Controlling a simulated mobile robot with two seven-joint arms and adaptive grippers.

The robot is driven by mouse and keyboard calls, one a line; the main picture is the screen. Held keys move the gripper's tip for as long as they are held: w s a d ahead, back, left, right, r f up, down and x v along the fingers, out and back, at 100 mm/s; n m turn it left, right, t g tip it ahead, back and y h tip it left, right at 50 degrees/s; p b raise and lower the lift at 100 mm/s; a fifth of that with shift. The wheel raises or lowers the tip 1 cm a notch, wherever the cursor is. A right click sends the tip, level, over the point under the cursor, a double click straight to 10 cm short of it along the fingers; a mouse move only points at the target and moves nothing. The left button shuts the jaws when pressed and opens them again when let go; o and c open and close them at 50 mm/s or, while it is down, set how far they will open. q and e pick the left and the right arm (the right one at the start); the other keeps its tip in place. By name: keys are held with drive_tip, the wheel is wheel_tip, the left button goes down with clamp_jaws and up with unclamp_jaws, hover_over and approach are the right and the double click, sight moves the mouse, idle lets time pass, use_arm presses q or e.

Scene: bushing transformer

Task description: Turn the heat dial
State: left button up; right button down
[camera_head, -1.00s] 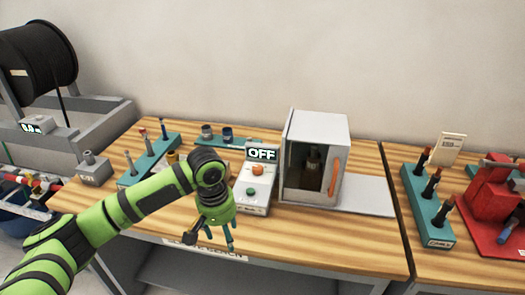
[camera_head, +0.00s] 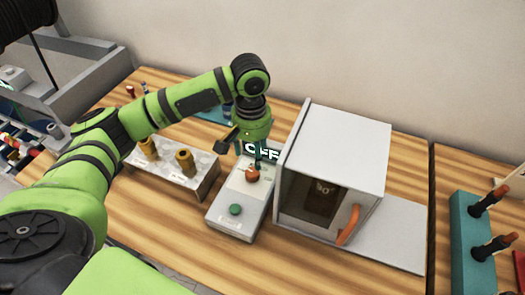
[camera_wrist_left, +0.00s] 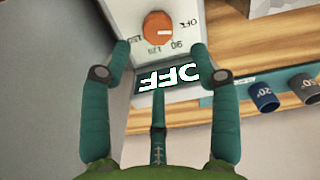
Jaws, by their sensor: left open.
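The heat dial is an orange knob (camera_head: 252,175) on the sloped face of a light grey control box (camera_head: 226,212). My left gripper (camera_head: 258,158) is above the upper part of the box, fingers pointing down, just behind the dial. In the left wrist view the orange dial (camera_wrist_left: 158,28) lies between and beyond the open teal fingers (camera_wrist_left: 160,48), with temperature marks and OFF around it. The fingers look apart from the dial. My right gripper is out of view.
A white oven-like cabinet (camera_head: 340,150) with an orange handle (camera_head: 349,226) stands close to the right of the box. A grey block with brass-coloured cylinders (camera_head: 185,162) is on the left. Bare wooden table (camera_head: 165,225) lies in front.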

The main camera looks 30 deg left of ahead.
sight(252, 172)
use_arm(q)
drive_tip(key=shift+s+f, duration=0.2)
drive_tip(key=shift+f, duration=0.1)
drive_tip(key=f, duration=0.1)
drive_tip(key=s+f+p, duration=0.1)
drive_tip(key=f, duration=0.1)
drive_tip(key=shift+f, duration=0.15)
drive_tip(key=shift+w+f+p, duration=0.2)
drive_tip(key=shift+f+p, duration=0.2)
drive_tip(key=shift+f, duration=0.7)
drive_tip(key=shift+w+f, duration=0.1)
drive_tip(key=shift+f, duration=0.15)
drive_tip(key=c, duration=1.2)
drive_tip(key=shift+o, duration=0.2)
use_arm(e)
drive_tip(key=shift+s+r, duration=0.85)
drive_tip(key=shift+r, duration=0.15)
